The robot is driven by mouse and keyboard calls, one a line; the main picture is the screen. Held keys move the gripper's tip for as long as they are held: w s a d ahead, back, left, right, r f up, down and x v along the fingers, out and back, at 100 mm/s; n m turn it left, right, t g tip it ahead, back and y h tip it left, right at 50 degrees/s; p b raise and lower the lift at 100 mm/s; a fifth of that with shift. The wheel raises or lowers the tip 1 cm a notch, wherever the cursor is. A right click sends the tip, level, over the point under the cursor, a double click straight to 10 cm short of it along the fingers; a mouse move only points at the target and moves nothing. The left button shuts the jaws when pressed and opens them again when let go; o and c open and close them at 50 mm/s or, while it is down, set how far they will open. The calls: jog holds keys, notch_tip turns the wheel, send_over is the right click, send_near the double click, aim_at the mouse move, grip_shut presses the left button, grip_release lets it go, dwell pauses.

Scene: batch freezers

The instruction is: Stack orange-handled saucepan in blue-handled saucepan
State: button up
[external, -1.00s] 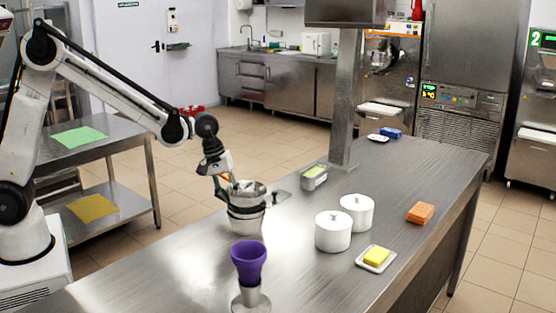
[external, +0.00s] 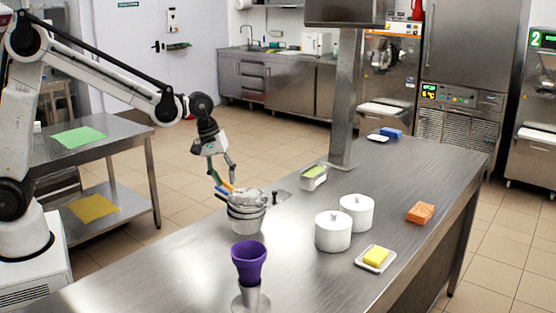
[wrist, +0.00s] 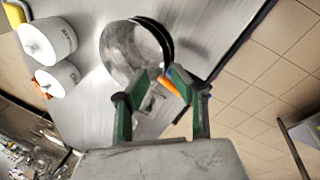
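The orange-handled saucepan (external: 247,196) sits inside the blue-handled saucepan (external: 246,212) on the steel counter, and its rim shows above. The orange handle (external: 228,186) and blue handle (external: 221,195) both point up-left, close together. In the wrist view, the round pan (wrist: 132,50) lies just beyond the fingertips, with dark rims at its right. The orange handle (wrist: 169,85) shows between the green fingers. My gripper (external: 223,177) is open, with its fingers apart around or just above the orange handle; contact is unclear. The gripper (wrist: 160,78) partly hides the handles in the wrist view.
A purple cup-like vessel (external: 249,262) stands in front of the pans. Two white lidded pots (external: 333,231) (external: 357,211), a yellow sponge (external: 376,256) on a dish and an orange block (external: 420,213) are to the right. A post (external: 345,110) rises behind. The front-left counter is clear.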

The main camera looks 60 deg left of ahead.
jog(key=v, duration=0.6)
jog(key=s+a+r+m+t, duration=0.1)
jog(key=s+a+r+m, duration=0.1)
jog(key=s+a, duration=0.35)
jog(key=s+a+r+m+t, duration=0.1)
jog(key=s+a+r+m, duration=0.15)
jog(key=s, duration=0.55)
jog(key=s+a+f+m+t+y, duration=0.1)
jog(key=s+a+f+m, duration=0.1)
jog(key=s, duration=0.5)
jog(key=s+a+f+m+t, duration=0.1)
jog(key=s+a+f+m, duration=0.1)
jog(key=s+a, duration=0.3)
jog(key=shift+s+m+t+y, duration=0.4)
jog(key=shift+s+m, duration=0.25)
jog(key=shift+s, duration=0.4)
jog(key=shift+a+f, duration=0.15)
jog(key=shift+f, duration=0.05)
notch_tip(320, 180, down, 2)
jog(key=b, duration=0.2)
jog(key=shift+f+b, duration=0.2)
jog(key=shift+b, duration=0.1)
